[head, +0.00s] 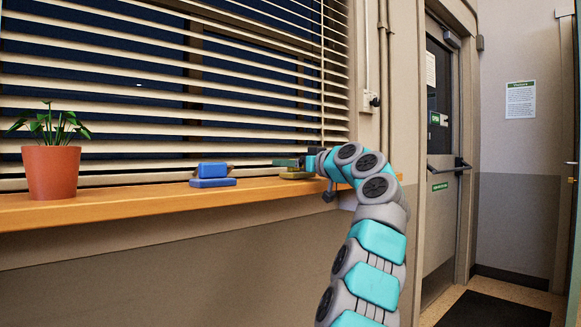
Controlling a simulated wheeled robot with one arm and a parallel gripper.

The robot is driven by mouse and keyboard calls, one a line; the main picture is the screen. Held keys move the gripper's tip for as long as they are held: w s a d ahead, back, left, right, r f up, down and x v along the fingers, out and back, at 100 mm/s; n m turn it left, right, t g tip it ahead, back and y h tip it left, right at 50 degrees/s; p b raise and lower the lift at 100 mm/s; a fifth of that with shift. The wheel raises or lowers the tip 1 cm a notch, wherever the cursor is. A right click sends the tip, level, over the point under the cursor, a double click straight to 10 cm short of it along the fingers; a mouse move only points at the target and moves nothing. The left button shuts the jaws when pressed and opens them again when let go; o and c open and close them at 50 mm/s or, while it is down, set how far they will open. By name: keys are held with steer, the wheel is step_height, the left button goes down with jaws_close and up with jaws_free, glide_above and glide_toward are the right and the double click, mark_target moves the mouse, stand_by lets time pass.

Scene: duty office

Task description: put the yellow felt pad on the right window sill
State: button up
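A wooden window sill (130,206) runs along the wall under the blinds. A small, flat, dull yellow thing (296,176), which looks like the yellow felt pad, lies at the right part of the sill. My gripper (305,164) is at the end of my bent arm, right at this pad. The fingers are small and partly hidden by my wrist, so I cannot tell whether they are open, shut or touching the pad. A dark green piece (287,162) shows just above the pad; I cannot tell what it is.
A blue block-like thing (212,183), with another blue piece (212,170) on or behind it, sits mid-sill. A potted plant (50,172) stands at the left. The blinds (180,105) hang close behind. The sill between the pot and the blue pieces is clear. A door (440,150) is at the right.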

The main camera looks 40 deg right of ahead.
steer(key=shift+f, duration=0.2)
steer(key=o, duration=1.3)
steer(key=shift+r, duration=0.25)
steer(key=s+d+b, duration=0.1)
steer(key=s+b, duration=0.2)
steer(key=s, duration=0.9)
